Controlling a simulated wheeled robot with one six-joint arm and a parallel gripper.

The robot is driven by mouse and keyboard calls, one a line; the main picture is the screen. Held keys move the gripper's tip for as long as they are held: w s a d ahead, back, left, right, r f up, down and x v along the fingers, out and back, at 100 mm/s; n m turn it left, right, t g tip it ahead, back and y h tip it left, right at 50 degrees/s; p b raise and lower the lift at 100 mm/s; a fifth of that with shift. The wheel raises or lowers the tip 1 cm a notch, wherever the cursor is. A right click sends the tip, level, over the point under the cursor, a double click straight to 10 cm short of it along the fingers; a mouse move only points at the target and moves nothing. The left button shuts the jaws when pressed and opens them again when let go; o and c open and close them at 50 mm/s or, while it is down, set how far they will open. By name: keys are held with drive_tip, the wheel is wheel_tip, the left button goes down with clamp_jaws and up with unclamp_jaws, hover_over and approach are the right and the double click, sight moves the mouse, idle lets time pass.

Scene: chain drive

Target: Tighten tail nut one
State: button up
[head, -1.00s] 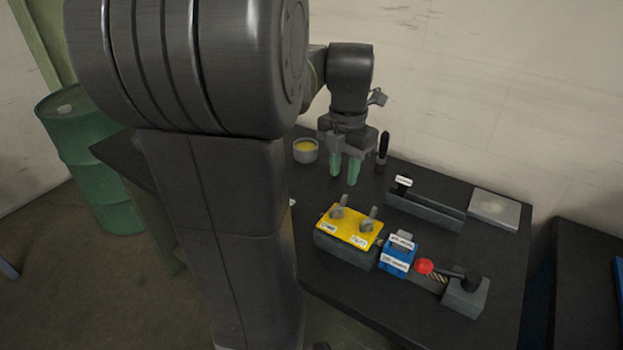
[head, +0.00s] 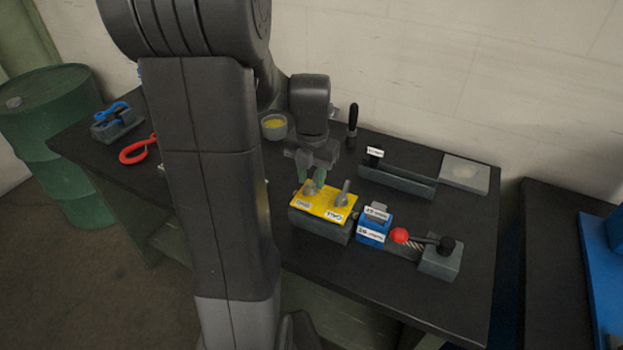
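A yellow plate (head: 325,206) lies on top of a dark grey block on the bench. Two grey upright nuts or knobs stand on it, a left one (head: 311,188) and a right one (head: 344,193). White labels on the plate's front are too small to read, so I cannot tell which is tail nut one. My gripper (head: 312,176) points down at the left knob, with its green fingers apart. The fingertips are at or just above the knob's top; whether they touch it I cannot tell.
A blue block (head: 374,226) with labels sits right of the plate, beside a red-ball lever (head: 399,235). Behind are a long grey tray (head: 396,182), a black upright handle (head: 353,118) and a pale pad (head: 464,173). Red-handled (head: 133,152) and blue-handled (head: 110,110) tools lie left.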

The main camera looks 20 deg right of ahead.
drive_tip(key=shift+f, duration=0.7)
drive_tip(key=c, duration=0.6)
drive_tip(key=shift+c, duration=0.2)
